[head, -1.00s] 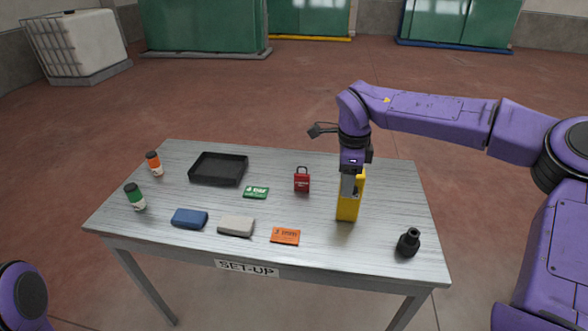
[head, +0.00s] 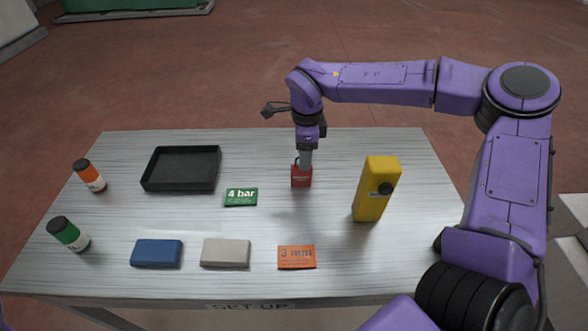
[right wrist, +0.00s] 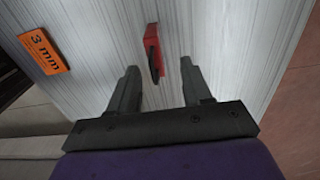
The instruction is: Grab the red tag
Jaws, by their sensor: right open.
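The red tag (head: 300,178) stands on the table right of its middle, shaped like a small padlock with a loop on top. My right gripper (head: 305,162) is right over it in the head view and partly covers its loop. In the right wrist view the red tag (right wrist: 153,45) lies just beyond the two fingertips (right wrist: 160,68), roughly in line with the gap between them. The jaws are open, with nothing held. My left gripper is out of view.
A yellow device (head: 374,190) stands right of the tag. A green "4 bar" card (head: 241,197) lies to its left, an orange "3 mm" card (head: 296,257) in front. A black tray (head: 148,183), blue block (head: 157,253), grey block (head: 226,252) and two bottles are further left.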

